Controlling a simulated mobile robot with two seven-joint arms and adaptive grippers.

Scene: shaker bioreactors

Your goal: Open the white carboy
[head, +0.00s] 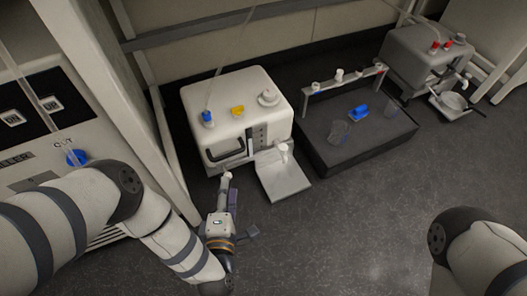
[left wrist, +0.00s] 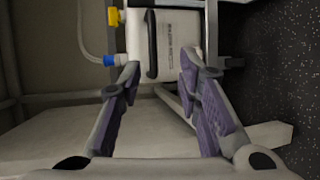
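The white carboy (head: 235,115) stands upright on the floor-level surface in the head view. Its top has a blue cap (head: 207,118) with a tube, a yellow cap (head: 238,111) and a white cap (head: 268,97). A dark handle (head: 226,150) is on its front. My left gripper (head: 229,184) is low in front of the carboy, below the handle. In the left wrist view the carboy (left wrist: 177,45) appears sideways beyond the open purple-padded fingers (left wrist: 160,80), with nothing held between them. My right gripper is outside the view.
A white tray (head: 287,183) sits before the carboy's spigot (head: 283,150). A black tray (head: 360,145) with a rack (head: 345,80) and blue item (head: 358,114) is to the right. A grey carboy (head: 420,55) stands farther right. A cabinet panel (head: 35,125) borders the left.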

